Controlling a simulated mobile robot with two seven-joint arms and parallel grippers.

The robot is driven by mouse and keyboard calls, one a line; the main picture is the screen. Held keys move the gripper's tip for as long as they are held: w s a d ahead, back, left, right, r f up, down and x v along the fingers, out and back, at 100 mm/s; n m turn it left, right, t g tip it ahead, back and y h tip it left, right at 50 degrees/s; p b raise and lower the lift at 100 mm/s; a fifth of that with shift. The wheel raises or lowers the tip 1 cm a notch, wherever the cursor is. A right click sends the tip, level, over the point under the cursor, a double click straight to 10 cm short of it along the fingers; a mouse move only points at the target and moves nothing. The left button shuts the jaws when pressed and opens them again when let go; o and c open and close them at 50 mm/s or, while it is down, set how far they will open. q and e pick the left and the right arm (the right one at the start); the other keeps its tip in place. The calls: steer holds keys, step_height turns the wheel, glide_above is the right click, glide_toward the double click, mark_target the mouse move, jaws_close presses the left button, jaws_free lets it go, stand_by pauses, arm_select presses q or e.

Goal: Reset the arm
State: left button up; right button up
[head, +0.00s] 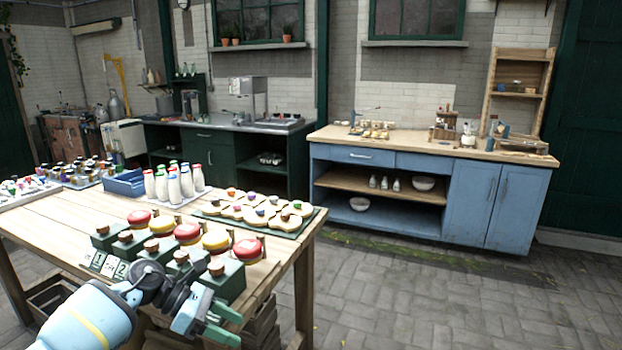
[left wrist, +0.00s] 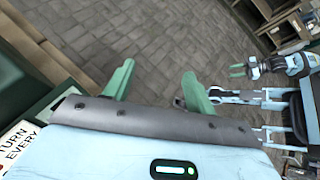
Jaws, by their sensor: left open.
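My left arm comes in from the lower left in the head view. My left gripper (head: 232,325) is open and empty, beside the near right corner of the wooden table. In the left wrist view, its two green fingers (left wrist: 157,78) stand wide apart with only paved floor between them. My right gripper (left wrist: 237,70) shows small at the right of the left wrist view, its green fingers apart and nothing seen between them. It is outside the head view.
The wooden table (head: 50,222) bears green blocks with round knobs (head: 228,278), red and yellow round pieces (head: 188,232), a tray of pale rounds (head: 250,208) and white bottles (head: 173,188). A blue cabinet (head: 470,205) stands behind. Paved floor (head: 420,300) right of the table is clear.

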arm_select(q)
steer(key=s+d+f+n+t+h+p, duration=0.1)
steer(key=s+d+f+n+t+h, duration=0.2)
steer(key=s+d+n+t, duration=0.5)
steer(key=s+d+f+n+t+h+p, duration=0.1)
steer(key=s+d+f+n+t+h, duration=0.2)
steer(key=n, duration=0.8)
steer(key=s+a+f+n+y+p, duration=0.1)
steer(key=s+a+f+n+y, duration=0.3)
steer(key=s+n, duration=0.6)
steer(key=s+a+f+n+g+y+p, duration=0.1)
steer(key=s+a+f+n+y, duration=0.4)
steer(key=s+n, duration=0.5)
steer(key=s+a+f+n+g+y, duration=0.1)
steer(key=s+a+f+n+y, duration=0.4)
steer(key=s+n, duration=0.5)
steer(key=shift+s+a+f+y+p, duration=0.35)
steer(key=shift+s+f+y, duration=0.3)
steer(key=shift+s, duration=0.55)
arm_select(e)
steer(key=w+r+t, duration=0.1)
steer(key=w+r, duration=0.3)
steer(key=r, duration=0.2)
steer(key=shift+d, duration=0.3)
arm_select(q)
steer(key=shift+d, duration=0.1)
arm_select(e)
steer(key=shift+r, duration=0.1)
